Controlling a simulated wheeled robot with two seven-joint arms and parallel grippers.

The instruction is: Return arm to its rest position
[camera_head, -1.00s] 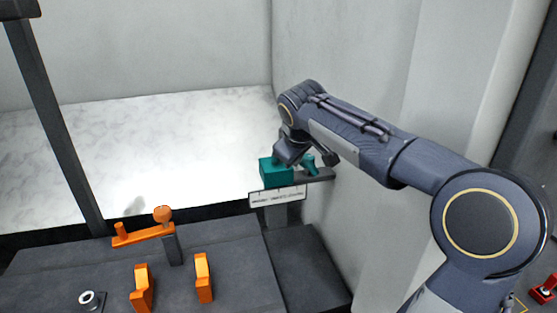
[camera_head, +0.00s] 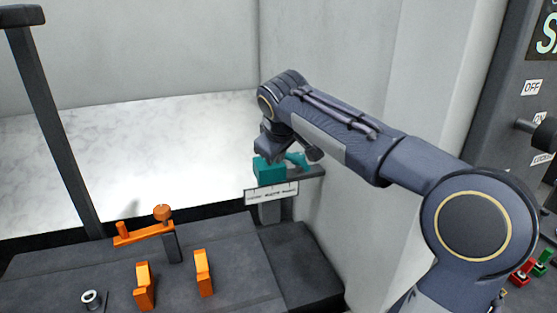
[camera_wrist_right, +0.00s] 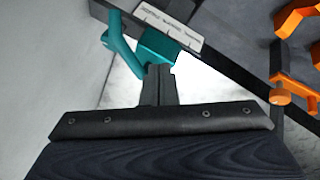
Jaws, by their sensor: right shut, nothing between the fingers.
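My right arm reaches in from the right in the head view. Its right gripper (camera_head: 270,148) hangs just above and behind the teal block (camera_head: 268,171), with the fingertips partly hidden. In the right wrist view the right gripper (camera_wrist_right: 158,84) has its fingers together, with nothing between them. The teal block (camera_wrist_right: 157,47) shows just beyond the fingertips there; whether they touch it I cannot tell. A teal lever (camera_wrist_right: 121,42) angles off beside it. My left gripper is in neither view.
The block is on a dark ledge with a white label (camera_head: 271,193), close to the grey wall (camera_head: 345,215). Orange handles (camera_head: 144,286) and an orange lever (camera_head: 143,234) stand on the dark console. A panel with labelled switches (camera_head: 531,88) is at the right.

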